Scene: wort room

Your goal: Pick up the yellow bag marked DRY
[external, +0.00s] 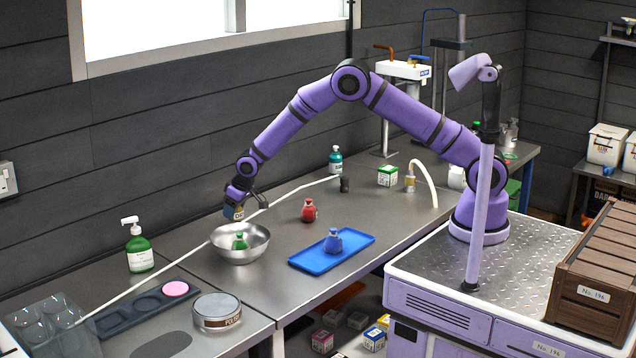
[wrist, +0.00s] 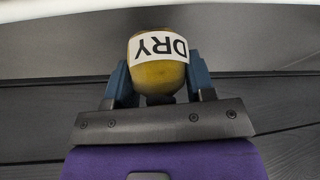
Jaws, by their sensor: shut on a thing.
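The yellow bag marked DRY (wrist: 158,76) is between the two blue fingers of my gripper (wrist: 160,72) in the wrist view. Its white label appears upside down there. In the external view my gripper (external: 234,211) is above the left side of the metal bowl (external: 240,252), clear of the counter. The bag (external: 239,213) shows there only as a small yellow patch, mostly hidden by the fingers. My gripper is shut on it.
A green bag (external: 240,242) is in the bowl. A red bag (external: 309,210) stands on the counter, and a blue bag (external: 333,241) stands on the blue tray (external: 306,261). A green pump bottle (external: 138,248) stands to the left. A pale hose (external: 180,262) runs behind the bowl.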

